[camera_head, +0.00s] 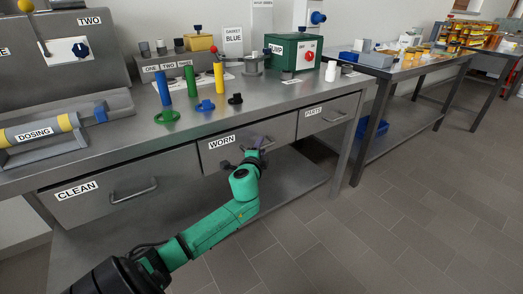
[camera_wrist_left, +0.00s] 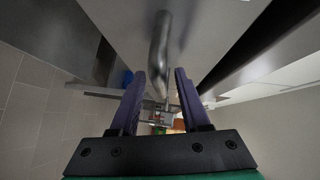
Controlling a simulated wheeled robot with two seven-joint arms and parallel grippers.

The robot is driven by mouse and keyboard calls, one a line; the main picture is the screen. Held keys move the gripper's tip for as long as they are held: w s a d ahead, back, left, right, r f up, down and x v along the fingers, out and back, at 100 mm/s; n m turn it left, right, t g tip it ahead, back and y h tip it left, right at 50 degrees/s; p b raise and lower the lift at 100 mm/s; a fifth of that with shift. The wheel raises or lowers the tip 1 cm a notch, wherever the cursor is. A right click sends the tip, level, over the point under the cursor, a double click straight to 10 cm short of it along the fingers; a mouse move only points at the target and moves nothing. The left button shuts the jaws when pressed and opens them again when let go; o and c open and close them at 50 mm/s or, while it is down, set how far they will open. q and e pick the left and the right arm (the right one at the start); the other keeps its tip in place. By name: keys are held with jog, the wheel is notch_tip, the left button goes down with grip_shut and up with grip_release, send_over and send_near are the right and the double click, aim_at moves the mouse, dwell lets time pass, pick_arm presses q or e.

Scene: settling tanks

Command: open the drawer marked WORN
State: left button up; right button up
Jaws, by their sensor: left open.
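The drawer marked WORN (camera_head: 215,158) is the middle one under the steel bench in the head view, its front about level with its neighbours. Its label (camera_head: 221,141) faces out. My left gripper (camera_head: 241,161) is in front of this drawer, at its handle, and covers part of it. In the left wrist view the metal handle (camera_wrist_left: 160,48) runs between and just beyond the two purple fingers of the gripper (camera_wrist_left: 160,82). The fingers stand apart, open, one on each side of the bar; I cannot tell whether either touches it. My right gripper is not in view.
The CLEAN drawer (camera_head: 105,188) is on the left and the PARTS drawer (camera_head: 328,115) on the right. Coloured cylinders and rings, a green PUMP box (camera_head: 290,53) and a DOSING unit (camera_head: 38,134) stand on the bench top. The tiled floor in front is clear.

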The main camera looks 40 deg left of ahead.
pick_arm(q)
grip_shut()
dwell(1.4)
